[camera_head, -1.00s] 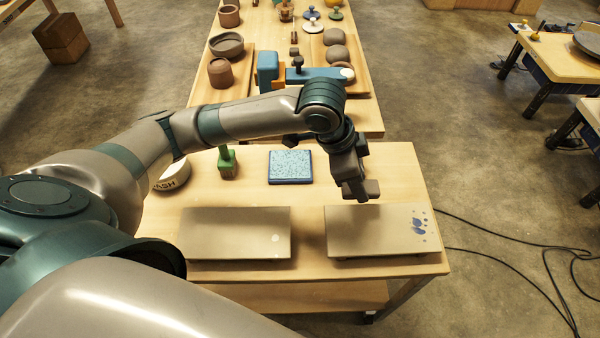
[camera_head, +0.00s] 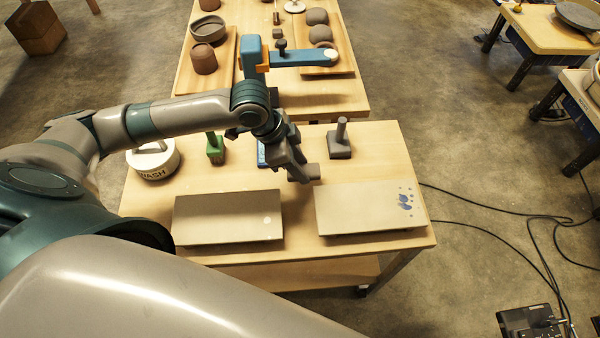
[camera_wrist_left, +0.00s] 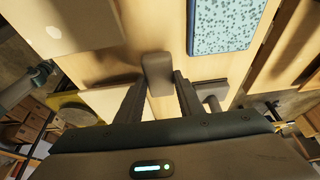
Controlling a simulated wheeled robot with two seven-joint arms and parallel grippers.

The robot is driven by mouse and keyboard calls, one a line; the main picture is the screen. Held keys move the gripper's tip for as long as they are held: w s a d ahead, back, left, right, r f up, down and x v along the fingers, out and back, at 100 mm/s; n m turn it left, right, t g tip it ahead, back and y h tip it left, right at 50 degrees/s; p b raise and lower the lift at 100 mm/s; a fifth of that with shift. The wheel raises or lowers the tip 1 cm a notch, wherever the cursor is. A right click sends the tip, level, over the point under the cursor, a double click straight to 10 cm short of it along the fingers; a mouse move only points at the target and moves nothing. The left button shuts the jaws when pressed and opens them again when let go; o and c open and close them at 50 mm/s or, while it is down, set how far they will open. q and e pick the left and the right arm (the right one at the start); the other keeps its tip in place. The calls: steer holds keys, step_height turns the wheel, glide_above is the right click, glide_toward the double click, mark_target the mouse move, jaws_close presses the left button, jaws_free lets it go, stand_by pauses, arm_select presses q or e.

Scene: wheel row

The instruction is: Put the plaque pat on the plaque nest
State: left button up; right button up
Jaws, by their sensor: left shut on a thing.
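My left gripper (camera_head: 300,172) is shut on a small grey-brown block (camera_head: 313,172), which I take to be the plaque pat. The block (camera_wrist_left: 158,72) also shows between the two fingers in the left wrist view. The gripper is above the near table, behind the gap between two pale boards. The left board (camera_head: 228,218) has one pale dot near its right end. The right board (camera_head: 360,210) has blue leaf marks and small dots at its right end. I cannot tell which board, if either, is the plaque nest. My right gripper is not in view.
A blue speckled pad (camera_wrist_left: 225,25) lies close by, mostly hidden behind my gripper in the head view. A dark stamp (camera_head: 340,148), a green stamp (camera_head: 215,150) and a white WASH tub (camera_head: 153,160) stand along the table's back. A second table (camera_head: 320,95) with pottery lies beyond.

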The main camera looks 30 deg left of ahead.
arm_select(q)
steer(key=shift+f, duration=0.1)
step_height(320, 180, down, 3)
steer(key=shift+r+p, duration=0.2)
steer(key=shift+p, duration=0.3)
steer(key=shift+f, duration=0.55)
steer(key=shift+f, duration=0.1)
steer(key=o, duration=1.3)
steer(key=shift+c, duration=0.2)
steer(key=shift+s+a+r, duration=0.1)
steer(key=shift+a+r, duration=0.1)
steer(key=shift+r, duration=0.4)
steer(key=b+v, duration=0.1)
steer(key=v, duration=1)
steer(key=shift+b, duration=0.3)
